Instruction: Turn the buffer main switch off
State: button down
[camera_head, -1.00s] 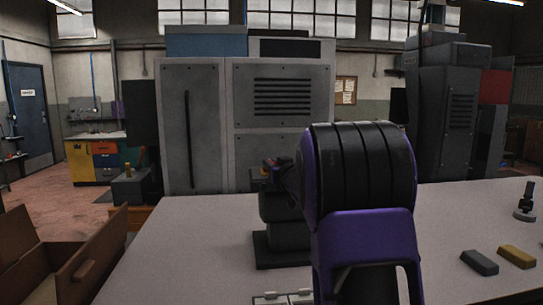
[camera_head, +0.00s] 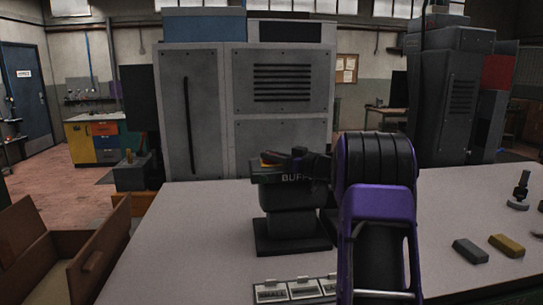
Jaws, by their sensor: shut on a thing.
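The buffer (camera_head: 290,200) is a dark grey machine on a square base on the table, left of my arm, with part of a "BUFF" label showing on its front. My gripper (camera_head: 286,158) is a small dark shape reaching left from my purple and black arm to the top of the buffer. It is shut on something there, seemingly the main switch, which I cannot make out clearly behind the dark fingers. A small orange-yellow patch (camera_head: 270,163) shows at the buffer's top left.
A grey bar (camera_head: 470,251) and a yellow bar (camera_head: 507,245) lie on the table (camera_head: 180,240) at right, near a small dark stand (camera_head: 520,190). Labelled trays (camera_head: 300,290) are at the front edge. An open cardboard box (camera_head: 95,255) stands at left.

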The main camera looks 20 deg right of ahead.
dwell(0.4)
jog(key=c, duration=0.9)
grip_release()
jog(key=shift+o, duration=0.2)
jog(key=v, duration=1.7)
jog(key=shift+d+b, duration=0.15)
jog(key=shift+b, duration=0.25)
